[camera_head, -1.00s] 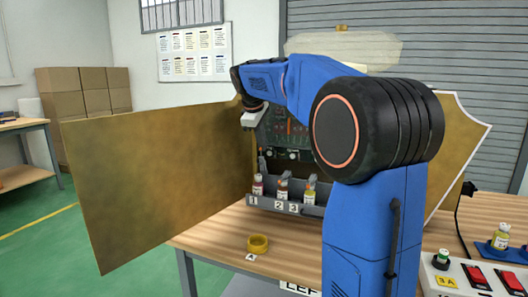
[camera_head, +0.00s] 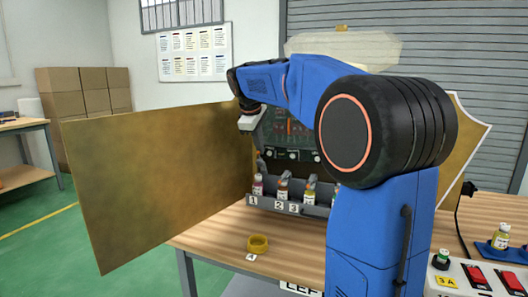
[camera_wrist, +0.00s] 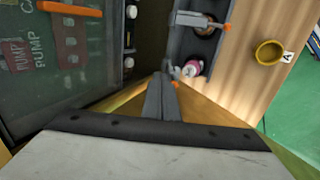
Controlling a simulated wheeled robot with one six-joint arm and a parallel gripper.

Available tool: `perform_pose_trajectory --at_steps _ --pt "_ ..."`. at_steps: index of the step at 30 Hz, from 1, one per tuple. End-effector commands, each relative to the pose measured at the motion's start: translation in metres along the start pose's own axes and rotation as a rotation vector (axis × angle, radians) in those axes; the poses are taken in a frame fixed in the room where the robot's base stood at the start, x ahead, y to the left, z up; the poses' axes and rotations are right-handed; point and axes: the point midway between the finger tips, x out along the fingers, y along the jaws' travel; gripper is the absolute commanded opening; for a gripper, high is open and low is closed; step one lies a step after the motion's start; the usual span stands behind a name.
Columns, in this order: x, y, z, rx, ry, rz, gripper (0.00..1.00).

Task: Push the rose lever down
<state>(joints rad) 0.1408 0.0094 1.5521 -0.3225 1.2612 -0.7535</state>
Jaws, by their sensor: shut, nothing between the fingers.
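My gripper (camera_wrist: 165,80) is shut and empty, with its narrow fingers together. In the wrist view its tips are close beside a pink-labelled bottle (camera_wrist: 192,68) in the dispenser tray. A small grey lever part with orange shows beside that bottle, close to the tips; I cannot tell whether they touch. Another grey lever with an orange end (camera_wrist: 200,21) extends over the tray farther up the picture. No lever is readably marked rose. In the head view the pink bottle (camera_head: 258,187) stands above label 1, and my gripper's pale body (camera_head: 252,121) is above it, fingers unclear.
The open gold door (camera_head: 160,180) stands left of the machine's dark panel (camera_head: 285,135). A yellow ring (camera_head: 258,243) lies on the wooden table by label A, also in the wrist view (camera_wrist: 268,53). A switch box (camera_head: 470,275) is at right.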

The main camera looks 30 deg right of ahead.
Motion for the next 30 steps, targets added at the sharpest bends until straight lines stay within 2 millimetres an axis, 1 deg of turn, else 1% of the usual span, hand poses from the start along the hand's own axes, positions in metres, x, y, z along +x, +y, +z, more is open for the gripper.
perform_pose_trajectory --at_steps 6,20,30 --pt "0.001 -0.01 0.0 -0.001 0.0 0.0 0.0" --pt "0.001 -0.013 0.0 -0.001 0.0 0.0 0.0" --pt "0.004 -0.027 0.0 -0.001 0.0 0.0 0.0"
